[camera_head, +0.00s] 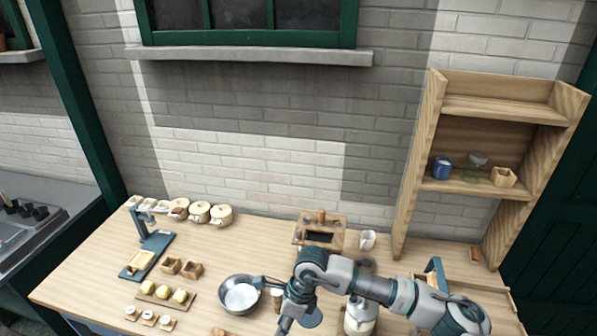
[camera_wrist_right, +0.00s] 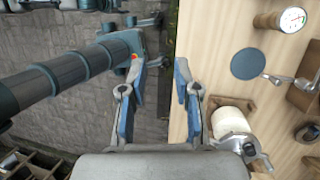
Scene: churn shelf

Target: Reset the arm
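My right arm (camera_head: 372,285) reaches in from the right over the front of the wooden table, bent at the elbow. Its gripper is low, near the bottom edge of the head view (camera_head: 285,324), beside the metal pan. In the right wrist view the two blue-padded fingers of the right gripper (camera_wrist_right: 160,78) are spread apart with nothing between them. They hang over the table's edge, with grey paving below. My left gripper is not in view.
The metal pan (camera_head: 241,297) and a lidded metal can (camera_head: 360,316) stand close to the arm. A wooden box (camera_head: 320,232) is behind it. A wooden shelf (camera_head: 411,185) rises at right. Lidded pots (camera_head: 220,214) line the back; the table's middle (camera_head: 240,253) is bare.

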